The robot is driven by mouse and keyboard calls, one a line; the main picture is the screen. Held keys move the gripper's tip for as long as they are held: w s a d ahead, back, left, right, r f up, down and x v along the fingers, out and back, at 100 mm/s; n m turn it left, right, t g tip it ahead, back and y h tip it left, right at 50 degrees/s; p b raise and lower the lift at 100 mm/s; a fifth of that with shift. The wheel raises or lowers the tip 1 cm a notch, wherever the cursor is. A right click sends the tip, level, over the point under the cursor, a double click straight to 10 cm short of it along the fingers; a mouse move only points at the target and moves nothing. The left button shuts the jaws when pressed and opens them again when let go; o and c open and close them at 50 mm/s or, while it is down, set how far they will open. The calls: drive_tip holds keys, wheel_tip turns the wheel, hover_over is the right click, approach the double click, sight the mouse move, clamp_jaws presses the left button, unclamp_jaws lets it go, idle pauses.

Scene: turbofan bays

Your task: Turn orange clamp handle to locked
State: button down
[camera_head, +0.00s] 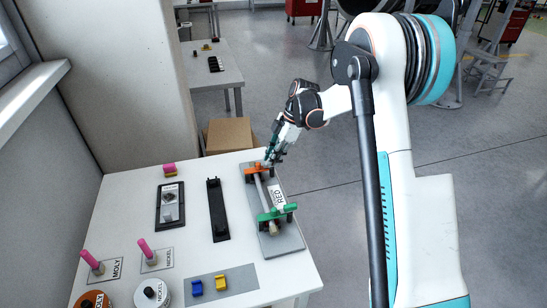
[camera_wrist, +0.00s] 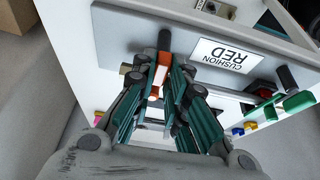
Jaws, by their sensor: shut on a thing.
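The orange clamp (camera_head: 254,170) sits at the far end of a grey fixture plate (camera_head: 285,243) on the white table. My gripper (camera_head: 270,160) reaches down to the clamp's right end. In the wrist view, my gripper (camera_wrist: 163,76) is shut on the orange clamp handle (camera_wrist: 155,88), with its teal fingers on either side. A dark bar (camera_wrist: 164,42) stands just beyond the fingertips. The fingers hide much of the handle, and I cannot read its exact angle.
A green clamp (camera_head: 277,213) holds the near end of the pale rod (camera_head: 262,190). A CUSHION RED label (camera_wrist: 224,56) lies beside the rod. A black rack (camera_head: 217,210) stands to the left. A cardboard box (camera_head: 229,135) stands beyond the table's far edge.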

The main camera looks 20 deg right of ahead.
drive_tip(key=c, duration=1.6)
unclamp_jaws()
drive_tip(key=v, duration=1.2)
